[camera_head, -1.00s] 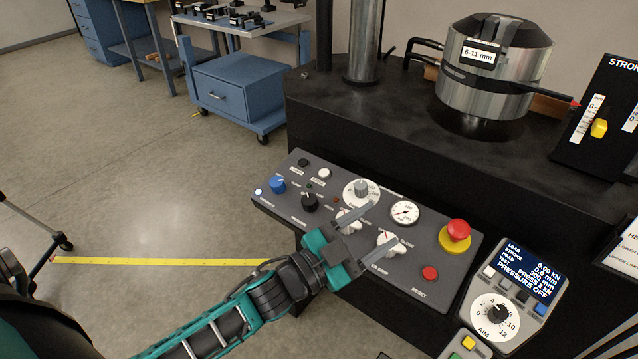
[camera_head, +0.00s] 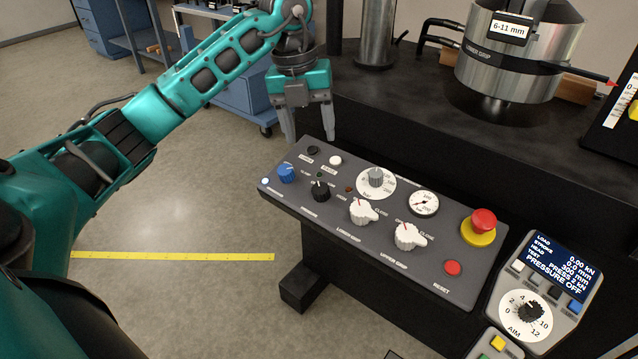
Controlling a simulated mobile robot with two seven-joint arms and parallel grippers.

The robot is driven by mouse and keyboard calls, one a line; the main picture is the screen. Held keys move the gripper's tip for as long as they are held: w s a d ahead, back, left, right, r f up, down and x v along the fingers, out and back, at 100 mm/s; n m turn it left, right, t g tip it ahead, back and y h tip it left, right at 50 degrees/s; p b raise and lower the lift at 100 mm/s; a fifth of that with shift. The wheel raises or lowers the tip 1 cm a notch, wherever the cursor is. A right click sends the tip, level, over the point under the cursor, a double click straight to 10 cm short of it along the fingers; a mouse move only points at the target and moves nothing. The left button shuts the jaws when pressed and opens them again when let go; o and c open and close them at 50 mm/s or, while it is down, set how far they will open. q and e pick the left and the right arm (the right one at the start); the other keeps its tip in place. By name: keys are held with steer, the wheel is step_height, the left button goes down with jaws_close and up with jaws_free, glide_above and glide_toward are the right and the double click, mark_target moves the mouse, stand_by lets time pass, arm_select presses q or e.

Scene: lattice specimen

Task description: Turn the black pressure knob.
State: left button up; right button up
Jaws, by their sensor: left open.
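The black pressure knob (camera_head: 319,191) sits on the left part of the sloped grey control panel (camera_head: 395,268), right of a blue knob (camera_head: 286,173). It is in plain view with nothing touching it. My left gripper (camera_head: 310,138) is open and empty, its two fingers pointing down above the back left edge of the panel. In the picture it is above the knob and beyond the small black and white buttons. My right gripper is not in view.
White lower grip (camera_head: 362,211) and upper grip (camera_head: 409,237) knobs, a gauge (camera_head: 424,203) and a red emergency stop (camera_head: 480,224) share the panel. A display (camera_head: 548,267) at right reads PRESSURE OFF. A steel cylinder (camera_head: 505,75) stands behind. Floor at left is clear.

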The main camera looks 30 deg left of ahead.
mark_target(321, 187)
arm_select(q)
steer(key=f, duration=0.4)
steer(key=d+f+b, duration=0.1)
steer(key=f, duration=0.3)
steer(key=f+b, duration=0.1)
steer(key=f, duration=0.3)
steer(key=shift+w+d+f, duration=0.25)
steer(key=shift+w+f, duration=0.1)
steer(key=shift+w, duration=0.05)
steer(key=c, duration=1)
steer(key=shift+c, duration=0.2)
steer(key=shift+r+m, duration=0.1)
steer(key=shift+m, duration=0.2)
steer(key=m+y+p, duration=0.1)
steer(key=m, duration=0.2)
steer(key=shift+w+d+m, duration=0.1)
steer(key=shift+m, duration=0.2)
steer(key=m+y, duration=0.1)
steer(key=m, duration=0.4)
steer(key=shift+d, duration=0.1)
